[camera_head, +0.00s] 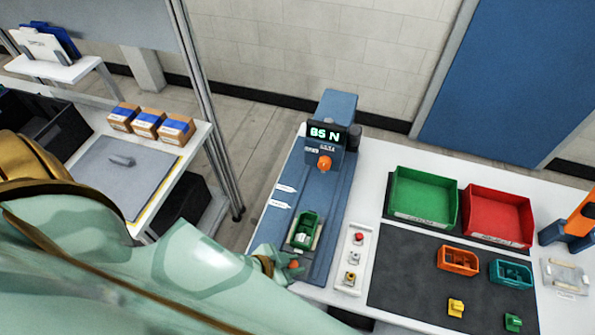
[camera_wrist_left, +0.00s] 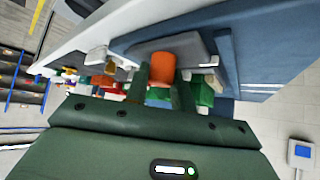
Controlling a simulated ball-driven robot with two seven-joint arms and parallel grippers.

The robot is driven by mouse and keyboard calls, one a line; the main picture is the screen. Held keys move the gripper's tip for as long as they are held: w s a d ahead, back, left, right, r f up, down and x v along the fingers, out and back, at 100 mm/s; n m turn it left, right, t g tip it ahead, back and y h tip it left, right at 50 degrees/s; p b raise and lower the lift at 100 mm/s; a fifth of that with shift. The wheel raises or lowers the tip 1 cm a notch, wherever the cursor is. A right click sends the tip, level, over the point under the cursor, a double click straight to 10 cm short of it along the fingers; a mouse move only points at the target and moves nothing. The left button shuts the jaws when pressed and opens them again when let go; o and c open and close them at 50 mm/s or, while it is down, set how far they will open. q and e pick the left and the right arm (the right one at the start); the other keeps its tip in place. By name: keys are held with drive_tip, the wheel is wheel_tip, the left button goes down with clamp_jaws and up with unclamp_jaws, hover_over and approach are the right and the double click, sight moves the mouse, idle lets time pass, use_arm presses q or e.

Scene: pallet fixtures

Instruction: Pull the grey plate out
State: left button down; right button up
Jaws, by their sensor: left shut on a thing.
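The grey plate (camera_head: 306,254) lies on the long blue bed of the press (camera_head: 335,125), with a small green holder (camera_head: 303,230) on it. An orange knob (camera_head: 294,264) is at the plate's front end. My left gripper (camera_head: 288,266) is at this knob, partly hidden by my own arm. In the left wrist view the two dark green fingers (camera_wrist_left: 163,92) stand on either side of the orange knob (camera_wrist_left: 161,68), shut on it. The grey plate (camera_wrist_left: 190,45) shows just behind the knob. My right gripper is in neither view.
A panel with buttons (camera_head: 353,257) stands right of the bed. Beyond it are a dark mat (camera_head: 400,275), a green bin (camera_head: 424,196) and a red bin (camera_head: 497,213). A side table (camera_head: 150,190) with several boxes is at left.

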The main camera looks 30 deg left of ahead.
use_arm(q)
drive_tip(key=shift+s+d, duration=0.15)
drive_tip(key=shift+s, duration=0.3)
drive_tip(key=c, duration=1.5)
unclamp_jaws()
drive_tip(key=shift+o, duration=0.2)
drive_tip(key=shift+s, duration=0.1)
drive_tip(key=p+v, duration=0.2)
drive_tip(key=v, duration=1.4)
drive_tip(key=shift+r, duration=0.15)
